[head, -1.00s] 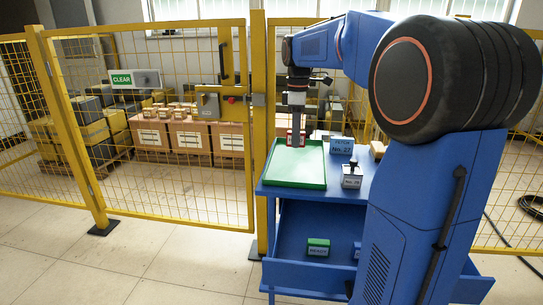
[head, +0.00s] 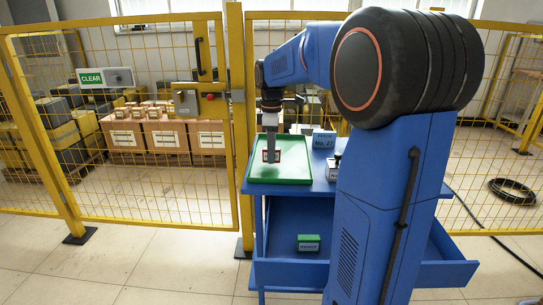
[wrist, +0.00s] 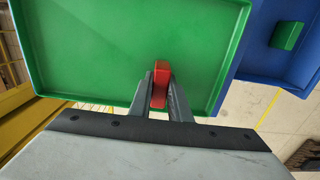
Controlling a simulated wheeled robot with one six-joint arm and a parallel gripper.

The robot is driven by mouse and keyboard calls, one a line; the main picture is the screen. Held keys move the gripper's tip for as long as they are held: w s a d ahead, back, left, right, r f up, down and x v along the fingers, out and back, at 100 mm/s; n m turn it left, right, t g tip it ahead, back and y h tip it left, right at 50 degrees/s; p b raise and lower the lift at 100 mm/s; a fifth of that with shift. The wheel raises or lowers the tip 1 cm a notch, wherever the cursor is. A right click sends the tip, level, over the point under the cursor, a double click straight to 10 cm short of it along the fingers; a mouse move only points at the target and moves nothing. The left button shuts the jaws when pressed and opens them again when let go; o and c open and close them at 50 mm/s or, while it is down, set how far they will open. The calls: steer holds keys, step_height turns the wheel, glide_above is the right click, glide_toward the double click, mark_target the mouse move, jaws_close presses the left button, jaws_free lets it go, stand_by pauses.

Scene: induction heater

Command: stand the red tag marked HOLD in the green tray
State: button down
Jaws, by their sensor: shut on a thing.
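The red tag (head: 278,156) is held by my gripper (head: 269,152) over the green tray (head: 290,179) on the blue cart. In the head view its pale face with a red border shows beside the fingers, and its lettering is too small to read. In the wrist view the red tag (wrist: 160,72) is pinched between both fingertips (wrist: 160,98), seen edge-on, with the tray floor (wrist: 70,50) behind it. The tag looks upright. I cannot tell whether its lower edge touches the tray.
A blue sign (head: 324,139) stands right of the tray, with a small object (head: 333,168) partly hidden behind my arm. A green block (head: 308,243) lies on the cart's lower shelf. Yellow fencing (head: 236,120) stands close on the left. The rest of the tray looks empty.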

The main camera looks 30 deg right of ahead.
steer(key=shift+f, duration=0.5)
steer(key=shift+f, duration=0.1)
steer(key=c, duration=1.7)
jaws_free()
steer(key=shift+o, duration=0.2)
step_height(320, 180, up, 12)
steer(key=shift+r, duration=0.1)
